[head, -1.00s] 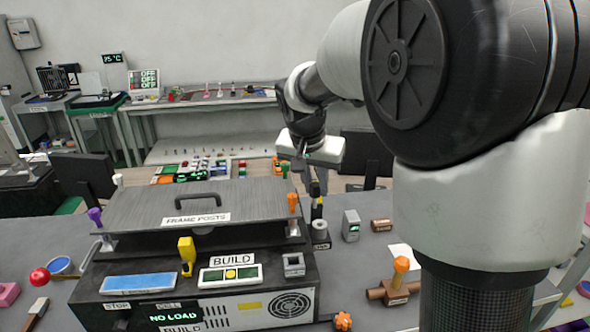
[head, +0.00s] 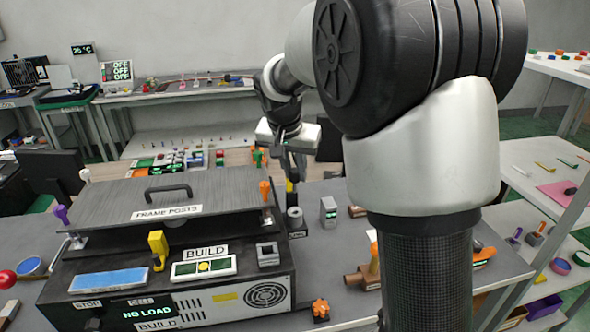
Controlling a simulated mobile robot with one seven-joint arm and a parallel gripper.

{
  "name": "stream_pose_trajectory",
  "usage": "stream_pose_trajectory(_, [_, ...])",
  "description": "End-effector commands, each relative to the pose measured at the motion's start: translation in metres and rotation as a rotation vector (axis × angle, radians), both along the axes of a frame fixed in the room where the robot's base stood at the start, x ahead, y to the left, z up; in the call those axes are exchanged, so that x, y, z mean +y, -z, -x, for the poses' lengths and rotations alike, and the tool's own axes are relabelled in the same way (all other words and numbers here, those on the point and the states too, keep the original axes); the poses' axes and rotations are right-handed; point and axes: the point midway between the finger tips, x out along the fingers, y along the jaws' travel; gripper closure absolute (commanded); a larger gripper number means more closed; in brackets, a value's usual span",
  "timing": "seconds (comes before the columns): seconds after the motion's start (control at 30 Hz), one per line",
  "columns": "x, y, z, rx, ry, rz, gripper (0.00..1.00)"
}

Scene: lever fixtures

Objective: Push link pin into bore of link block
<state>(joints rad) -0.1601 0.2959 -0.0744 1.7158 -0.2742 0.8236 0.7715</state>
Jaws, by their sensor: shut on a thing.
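My gripper (head: 291,172) is seen small and from behind, near the right rear corner of the black machine. It is shut on a slim dark piece with a yellow part (head: 290,187), possibly the link pin, partly hidden by the fingers. This piece is roughly upright above or behind a grey cylindrical fixture (head: 295,218); I cannot tell whether they touch. The link block is not clearly identifiable. A small grey block with an opening (head: 267,254) sits on the machine's front ledge, and a grey block with a green display (head: 328,212) stands on the table.
The black machine (head: 195,292) with its grey lid (head: 130,196) fills the left foreground. An orange-topped peg (head: 265,191) stands at the lid's right edge. Brown cylindrical parts (head: 360,277) and an orange knob (head: 320,310) lie to the right. My arm hides part of the table.

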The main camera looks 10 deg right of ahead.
Motion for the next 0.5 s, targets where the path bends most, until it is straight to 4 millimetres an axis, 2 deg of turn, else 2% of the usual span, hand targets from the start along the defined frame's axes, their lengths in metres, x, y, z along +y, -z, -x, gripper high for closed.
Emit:
stream_pose_trajectory(0.3, [0.0, 0.034, 0.0, 0.0, -0.001, 0.0, 1.0])
stream_pose_trajectory(0.5, [0.0, 0.048, 0.0, 0.0, 0.0, 0.001, 1.0])
